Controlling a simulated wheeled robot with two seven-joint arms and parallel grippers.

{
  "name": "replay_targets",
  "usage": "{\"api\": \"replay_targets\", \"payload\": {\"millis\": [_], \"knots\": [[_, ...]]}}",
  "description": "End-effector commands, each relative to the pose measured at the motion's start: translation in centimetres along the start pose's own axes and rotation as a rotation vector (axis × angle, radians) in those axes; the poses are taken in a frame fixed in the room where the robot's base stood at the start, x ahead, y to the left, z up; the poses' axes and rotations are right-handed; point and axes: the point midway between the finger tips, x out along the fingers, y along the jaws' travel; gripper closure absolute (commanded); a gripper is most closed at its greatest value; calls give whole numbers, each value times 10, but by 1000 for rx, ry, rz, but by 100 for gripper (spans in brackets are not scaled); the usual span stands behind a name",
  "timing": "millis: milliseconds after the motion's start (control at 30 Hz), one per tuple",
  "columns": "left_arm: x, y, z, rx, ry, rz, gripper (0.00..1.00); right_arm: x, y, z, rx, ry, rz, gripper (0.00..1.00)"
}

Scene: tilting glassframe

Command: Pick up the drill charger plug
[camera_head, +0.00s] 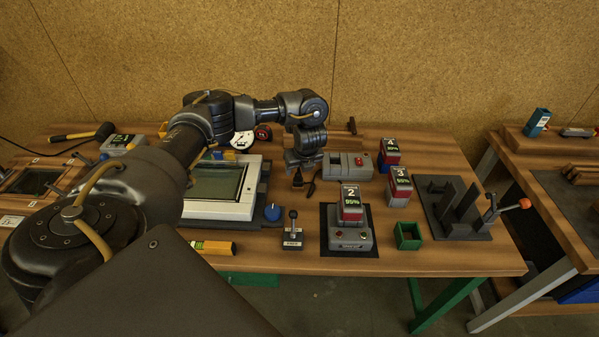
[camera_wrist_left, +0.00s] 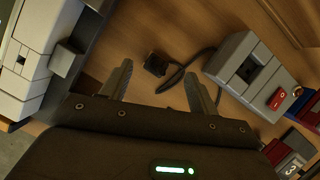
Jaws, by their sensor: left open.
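A small black plug (camera_wrist_left: 155,66) lies on the wooden table in the left wrist view. A dark cord runs from it toward a grey box (camera_wrist_left: 250,72) with a red switch. The box also shows in the head view (camera_head: 338,167), but I cannot pick out the plug there, near my gripper. My left gripper (camera_head: 304,182) points down just left of the box. In the left wrist view its fingers (camera_wrist_left: 159,88) are apart and empty, with the plug ahead of the gap between them. My right gripper is not in view.
A white framed screen unit (camera_head: 222,211) stands left of the gripper. A charger with battery 2 (camera_head: 351,238), batteries 3 (camera_head: 400,190) and 4 (camera_head: 389,157), a joystick (camera_head: 292,236) and a green bin (camera_head: 408,237) stand nearby. A dark rack (camera_head: 455,212) is at right.

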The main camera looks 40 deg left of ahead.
Motion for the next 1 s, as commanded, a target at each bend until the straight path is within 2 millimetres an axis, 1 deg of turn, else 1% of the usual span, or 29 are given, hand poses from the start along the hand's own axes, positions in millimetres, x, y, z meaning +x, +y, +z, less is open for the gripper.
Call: {"api": "replay_targets", "payload": {"millis": [33, 100, 133, 267, 400, 500, 700, 733, 767, 1000], "knots": [[2, 1, 0, -1, 0, 1, 40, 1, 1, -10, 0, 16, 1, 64], [9, 1, -2, -3, 1, 2, 40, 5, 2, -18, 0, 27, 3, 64], [14, 0, -4, -3, 3, 3, 40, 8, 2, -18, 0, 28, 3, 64], [34, -2, -7, -4, 3, 3, 40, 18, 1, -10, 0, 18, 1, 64], [47, -2, -5, -3, 1, 3, 40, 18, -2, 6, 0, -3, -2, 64], [51, -2, -4, -3, -1, 2, 40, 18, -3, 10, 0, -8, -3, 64], [51, -2, -4, -2, -1, 1, 40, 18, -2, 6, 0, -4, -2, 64], [51, -2, -4, -2, -1, 1, 41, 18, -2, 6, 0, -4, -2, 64], [51, -2, -4, -2, -1, 1, 45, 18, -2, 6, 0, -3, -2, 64], [51, -2, -4, -1, -1, 1, 76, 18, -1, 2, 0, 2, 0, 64]]}}
